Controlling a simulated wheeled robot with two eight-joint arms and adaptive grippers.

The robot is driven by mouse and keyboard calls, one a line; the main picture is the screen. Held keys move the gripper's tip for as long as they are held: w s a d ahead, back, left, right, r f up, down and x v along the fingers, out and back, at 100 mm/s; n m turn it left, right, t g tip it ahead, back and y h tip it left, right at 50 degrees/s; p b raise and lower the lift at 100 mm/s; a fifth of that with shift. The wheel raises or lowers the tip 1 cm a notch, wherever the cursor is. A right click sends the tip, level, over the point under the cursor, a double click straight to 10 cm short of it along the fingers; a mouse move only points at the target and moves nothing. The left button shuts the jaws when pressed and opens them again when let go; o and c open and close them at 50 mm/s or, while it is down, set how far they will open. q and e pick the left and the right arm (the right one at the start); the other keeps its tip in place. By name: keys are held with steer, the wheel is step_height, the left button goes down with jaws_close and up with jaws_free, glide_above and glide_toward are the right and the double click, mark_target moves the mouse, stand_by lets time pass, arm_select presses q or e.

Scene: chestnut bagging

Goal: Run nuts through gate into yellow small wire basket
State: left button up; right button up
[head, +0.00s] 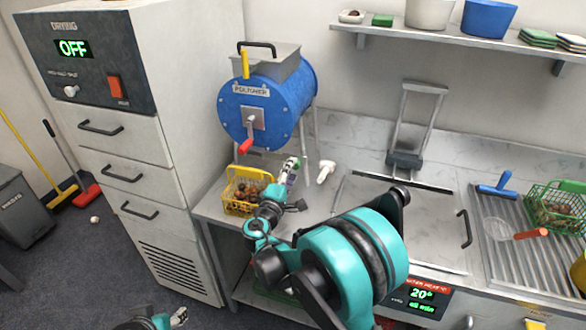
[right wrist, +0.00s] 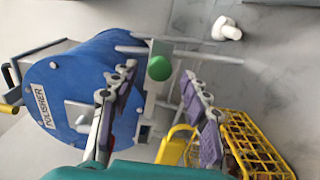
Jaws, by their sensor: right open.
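The blue polisher drum (head: 265,100) stands on the counter with a red-handled crank on its front; it also shows sideways in the right wrist view (right wrist: 85,90). The yellow small wire basket (head: 236,207) sits below the drum and holds brown nuts (head: 247,188); its yellow wires show in the right wrist view (right wrist: 255,145). My right gripper (head: 289,170) is beside the basket, at its right. Its fingers are spread with a green knob (right wrist: 160,68) seen between their tips, apart from both. My left gripper (head: 178,316) barely enters at the bottom edge; its fingers are unclear.
A small white object (head: 326,172) lies on the counter right of my right gripper. A steel lid with an upright frame (head: 405,158) is further right. The drying cabinet (head: 130,150) stands left.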

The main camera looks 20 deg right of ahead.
steer(key=shift+b+x, duration=0.35)
steer(key=shift+x, duration=1.6)
steer(key=shift+s, duration=0.1)
jaws_close()
steer(key=w+a, duration=0.1)
steer(key=a, duration=0.1)
steer(key=w+a, duration=0.2)
steer(key=shift+w+a+r, duration=0.1)
steer(key=shift+w+a, duration=0.05)
steer(key=shift+a, duration=0.25)
